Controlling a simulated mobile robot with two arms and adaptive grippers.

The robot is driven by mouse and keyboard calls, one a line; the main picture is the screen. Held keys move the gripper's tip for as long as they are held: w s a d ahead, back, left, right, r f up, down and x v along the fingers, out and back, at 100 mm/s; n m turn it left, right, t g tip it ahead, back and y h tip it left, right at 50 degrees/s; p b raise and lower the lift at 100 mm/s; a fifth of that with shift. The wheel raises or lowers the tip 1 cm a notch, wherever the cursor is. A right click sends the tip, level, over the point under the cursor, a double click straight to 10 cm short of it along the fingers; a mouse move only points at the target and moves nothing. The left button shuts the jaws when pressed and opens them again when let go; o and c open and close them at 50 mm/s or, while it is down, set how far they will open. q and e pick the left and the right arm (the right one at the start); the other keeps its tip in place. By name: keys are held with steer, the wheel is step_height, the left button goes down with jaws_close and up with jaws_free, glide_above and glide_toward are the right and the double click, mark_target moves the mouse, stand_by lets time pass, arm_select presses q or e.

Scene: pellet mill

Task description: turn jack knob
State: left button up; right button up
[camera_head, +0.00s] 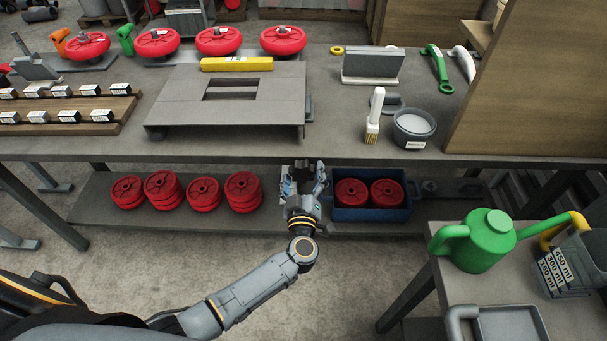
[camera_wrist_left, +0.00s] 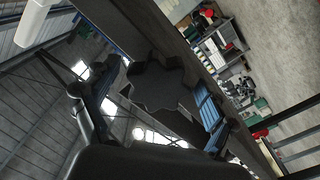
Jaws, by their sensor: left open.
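A dark, lobed star-shaped knob (camera_wrist_left: 160,85), which looks like the jack knob, shows in the left wrist view under a long dark edge. In the head view I cannot see it; the bench (camera_head: 230,148) seems to hide it. My left gripper (camera_head: 304,172) is at the bench's front edge, pointing toward the bench. In the left wrist view its two blue-padded fingers (camera_wrist_left: 154,98) are apart, one on each side of the knob. I cannot tell whether they touch it. My right gripper is in neither view.
A grey slotted plate (camera_head: 180,105) with a yellow bar (camera_head: 237,64) stands on the bench. Red wheels (camera_head: 243,191) lie on the lower shelf, and a blue crate (camera_head: 370,214) is right of my gripper. A green watering can (camera_head: 478,243) stands at lower right.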

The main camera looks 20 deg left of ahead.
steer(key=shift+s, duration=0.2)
arm_select(q)
steer(key=shift+c, duration=0.8)
steer(key=c, duration=1)
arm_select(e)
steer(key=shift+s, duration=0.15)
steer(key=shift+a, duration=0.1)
